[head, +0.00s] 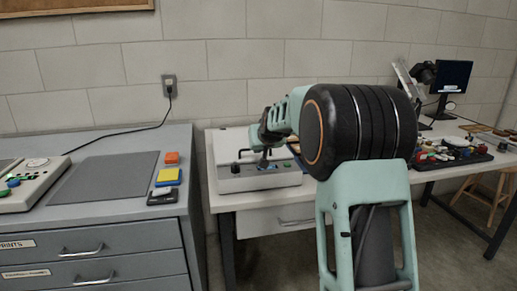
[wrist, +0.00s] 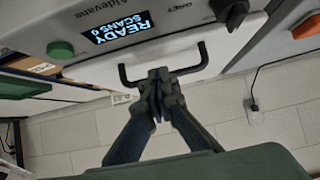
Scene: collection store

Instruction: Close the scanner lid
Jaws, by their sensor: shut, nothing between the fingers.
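The scanner (head: 258,182) is a pale grey box on a white desk, with a flat white top part (head: 230,140) behind its front panel. In the wrist view its front panel (wrist: 185,22) appears turned over, with a lit display (wrist: 120,29) reading "READY SCANS 0". A black U-shaped handle (wrist: 190,69) crosses the white edge beside the panel. My gripper (wrist: 157,80) is shut and empty, its fingertips at the middle of the handle; I cannot tell whether they touch it. In the head view my gripper (head: 264,160) is over the scanner's front. My arm hides much of the lid, and its angle is unclear.
A grey drawer cabinet (head: 90,240) stands left, bearing a dark mat (head: 108,178), coloured blocks (head: 168,176) and a control box (head: 30,185). Right are a monitor (head: 452,77) and a black tray of items (head: 478,160). A block wall (head: 240,60) is close behind.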

